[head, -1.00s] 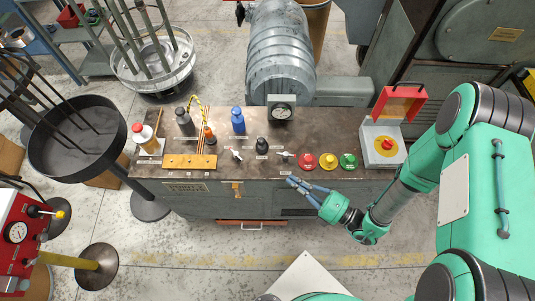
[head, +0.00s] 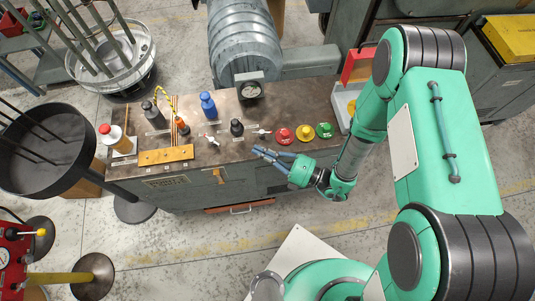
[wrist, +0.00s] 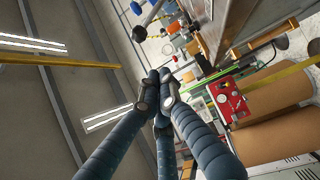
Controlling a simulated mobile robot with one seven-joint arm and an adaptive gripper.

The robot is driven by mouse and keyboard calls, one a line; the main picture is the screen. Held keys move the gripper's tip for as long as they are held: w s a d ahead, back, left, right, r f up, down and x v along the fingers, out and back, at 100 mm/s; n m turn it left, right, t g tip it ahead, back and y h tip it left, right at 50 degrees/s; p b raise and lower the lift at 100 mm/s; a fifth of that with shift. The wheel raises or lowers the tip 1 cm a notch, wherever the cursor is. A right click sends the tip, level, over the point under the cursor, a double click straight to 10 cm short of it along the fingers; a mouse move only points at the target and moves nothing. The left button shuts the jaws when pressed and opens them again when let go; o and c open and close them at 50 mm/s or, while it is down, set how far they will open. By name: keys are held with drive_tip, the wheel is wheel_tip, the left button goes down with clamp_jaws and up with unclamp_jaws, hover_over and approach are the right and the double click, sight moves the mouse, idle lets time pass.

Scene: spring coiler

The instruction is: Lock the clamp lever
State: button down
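Two small pale levers, one left (head: 209,139) and one right (head: 262,131), stand on the brown bench top (head: 285,105) with a black knob (head: 236,128) between them. Their labels are too small to read, so I cannot tell which is the clamp lever. My gripper (head: 257,151) is at the bench's front edge, just in front of the right pale lever and apart from it. In the wrist view, the fingertips of my gripper (wrist: 158,76) are together with nothing between them.
Red (head: 284,135), yellow (head: 304,132) and green (head: 324,130) buttons stand right of the levers. A large grey cylinder (head: 243,42) stands behind.

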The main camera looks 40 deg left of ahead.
sight(236, 124)
drive_tip(key=x, duration=0.4)
drive_tip(key=shift+a+b, duration=0.4)
drive_tip(key=shift+w+a+r+b, duration=0.1)
drive_tip(key=shift+w+a+b, duration=0.1)
drive_tip(key=shift+w+a, duration=0.3)
drive_tip(key=shift+w+a+r+b, duration=0.15)
drive_tip(key=shift+w+a+b, duration=0.1)
drive_tip(key=shift+a, duration=0.45)
drive_tip(key=shift+w+a+r, duration=0.1)
drive_tip(key=shift+w+a, duration=0.2)
drive_tip(key=shift+a, duration=0.2)
drive_tip(key=shift+w+a+r+m+h+p, duration=0.35)
drive_tip(key=shift+r+m+p, duration=0.2)
drive_tip(key=shift+p, duration=1.05)
drive_tip(key=w+a+r+m+p, duration=0.1)
drive_tip(key=p, duration=0.3)
drive_tip(key=shift+r+h, duration=0.15)
drive_tip(key=shift+h, duration=0.2)
drive_tip(key=shift+w+a+r+m+h+p, duration=0.25)
drive_tip(key=shift+w+a+m+h+p, duration=0.6)
drive_tip(key=shift+p, duration=1.3)
drive_tip(key=shift+w+a+r+m+h+p, duration=0.35)
drive_tip(key=shift+w+a+m+p, duration=0.75)
drive_tip(key=shift+p, duration=1)
drive_tip(key=shift+w+a+f, duration=0.1)
drive_tip(key=shift+w+f, duration=0.05)
